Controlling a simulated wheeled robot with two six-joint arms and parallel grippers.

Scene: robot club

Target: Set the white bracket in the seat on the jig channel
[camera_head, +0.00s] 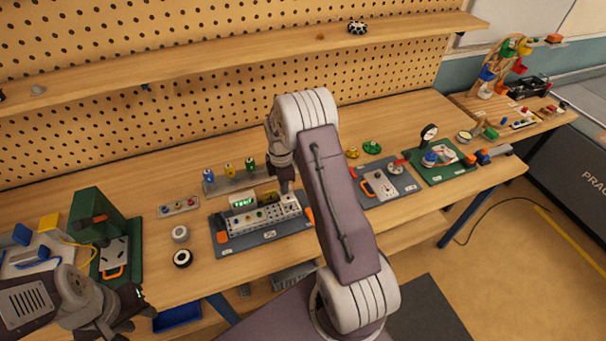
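The jig channel (264,217) is a pale grey perforated bar on a dark blue-grey base plate (266,237), with small coloured knobs along it and a green-lit display behind it. My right gripper (286,188) points down at the right part of the channel. Its fingertips are small and dark, and I cannot tell whether they hold anything. I cannot clearly make out the white bracket or its seat; the area under the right gripper is partly hidden. My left gripper (136,309) is low at the left, in front of the bench edge and away from the jig; its fingers are unclear.
A white roll (180,233) and a black-rimmed roll (183,258) lie left of the jig. A green fixture (96,222) stands further left. Behind are a rack of coloured parts (229,177) and a small block (178,206). Right are another blue-grey fixture (404,183) and a green one (452,171).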

